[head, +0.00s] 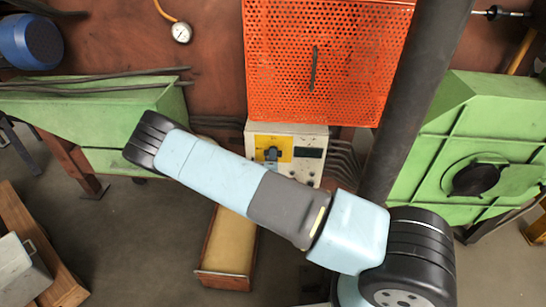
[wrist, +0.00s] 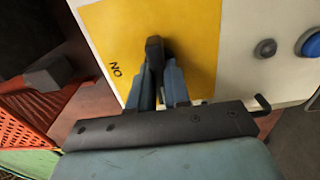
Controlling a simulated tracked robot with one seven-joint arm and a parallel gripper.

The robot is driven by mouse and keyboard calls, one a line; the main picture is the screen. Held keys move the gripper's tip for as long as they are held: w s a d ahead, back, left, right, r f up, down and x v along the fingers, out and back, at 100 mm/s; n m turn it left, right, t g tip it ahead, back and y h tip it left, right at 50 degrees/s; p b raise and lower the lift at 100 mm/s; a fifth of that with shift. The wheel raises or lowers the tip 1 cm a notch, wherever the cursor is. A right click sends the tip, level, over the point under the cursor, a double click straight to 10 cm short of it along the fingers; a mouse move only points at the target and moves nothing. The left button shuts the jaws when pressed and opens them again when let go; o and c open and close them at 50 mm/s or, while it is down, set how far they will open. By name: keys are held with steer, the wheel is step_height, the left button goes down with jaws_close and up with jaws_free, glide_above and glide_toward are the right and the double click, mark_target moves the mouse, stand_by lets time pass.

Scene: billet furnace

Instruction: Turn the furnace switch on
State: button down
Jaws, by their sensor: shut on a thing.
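The furnace switch (wrist: 154,47) is a black knob on a yellow plate (wrist: 195,35), seen in the wrist view. My gripper (wrist: 162,72) is shut on the knob, with one blue-grey finger on each side of it. Black lettering, turned in this view, is printed on the plate to the left of the knob. In the head view the yellow plate (head: 287,142) sits on the white control box, with a dark shape over its middle. My arm hides the lower part of the box there, and the knob's exact angle is hard to tell.
The white control box (head: 314,133) stands below an orange perforated guard (head: 325,70). A blue button (wrist: 312,44) and a grey knob (wrist: 265,48) are beside the plate. Green machine bodies (head: 120,112) flank the box. A yellowish open-topped box (head: 224,274) is on the floor.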

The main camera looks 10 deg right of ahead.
steer(key=shift+w+r, duration=0.1)
steer(key=shift+r, duration=0.1)
steer(key=shift+m, duration=8.9)
steer(key=c, duration=1.1)
jaws_free()
steer(key=shift+f, duration=0.1)
steer(key=shift+s+a, duration=0.1)
steer(key=shift+s, duration=0.1)
